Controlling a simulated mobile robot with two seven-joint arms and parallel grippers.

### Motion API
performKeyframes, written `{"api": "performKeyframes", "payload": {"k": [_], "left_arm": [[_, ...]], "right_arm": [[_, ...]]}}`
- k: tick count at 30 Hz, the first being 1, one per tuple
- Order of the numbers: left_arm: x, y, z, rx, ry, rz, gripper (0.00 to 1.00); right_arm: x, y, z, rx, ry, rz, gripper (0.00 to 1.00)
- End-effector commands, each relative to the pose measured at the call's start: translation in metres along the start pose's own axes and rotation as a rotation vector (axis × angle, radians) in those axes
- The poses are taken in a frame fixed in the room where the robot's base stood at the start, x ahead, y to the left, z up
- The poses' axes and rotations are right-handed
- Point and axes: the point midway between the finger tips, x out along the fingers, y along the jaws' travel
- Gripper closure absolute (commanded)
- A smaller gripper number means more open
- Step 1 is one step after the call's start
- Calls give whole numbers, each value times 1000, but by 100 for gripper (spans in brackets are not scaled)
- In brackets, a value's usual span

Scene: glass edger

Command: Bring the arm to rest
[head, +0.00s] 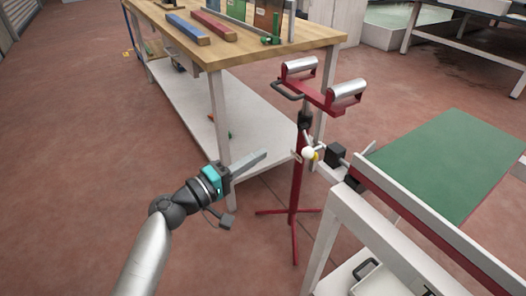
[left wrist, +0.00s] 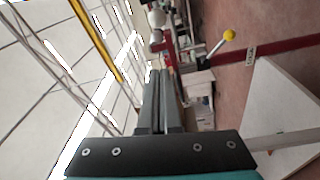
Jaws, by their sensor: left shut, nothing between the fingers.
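My left gripper (head: 248,163) reaches in from the lower left of the head view. It is shut and empty, its grey fingers together. The closed fingers (left wrist: 160,100) also show pointing up the middle of the left wrist view. In the head view the fingertips point toward the red roller stand (head: 297,185), and I see no contact with it. My right gripper is not in view.
A wooden-topped workbench (head: 275,46) with red and blue bars stands behind. The roller stand has two metal rollers on top. A machine with a green bed (head: 450,160) and a white frame stands right. Open reddish floor (head: 70,170) lies left of my arm.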

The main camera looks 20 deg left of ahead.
Motion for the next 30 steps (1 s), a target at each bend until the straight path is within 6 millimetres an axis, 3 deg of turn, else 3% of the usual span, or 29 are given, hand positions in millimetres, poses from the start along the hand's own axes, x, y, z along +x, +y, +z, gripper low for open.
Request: {"api": "performKeyframes", "payload": {"k": [13, 16, 20, 23, 30], "left_arm": [[0, 0, 0, 1, -1, -1, 100], [-1, -5, 8, 23, -21, -22, 100], [-5, -24, 40, 118, -106, -108, 100], [-15, -47, 75, 233, -210, -214, 100], [-61, -106, 143, 514, -462, -494, 100]], "right_arm": [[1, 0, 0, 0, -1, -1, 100], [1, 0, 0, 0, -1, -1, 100], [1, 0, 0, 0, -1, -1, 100], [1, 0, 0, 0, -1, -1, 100], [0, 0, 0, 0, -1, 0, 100]]}}
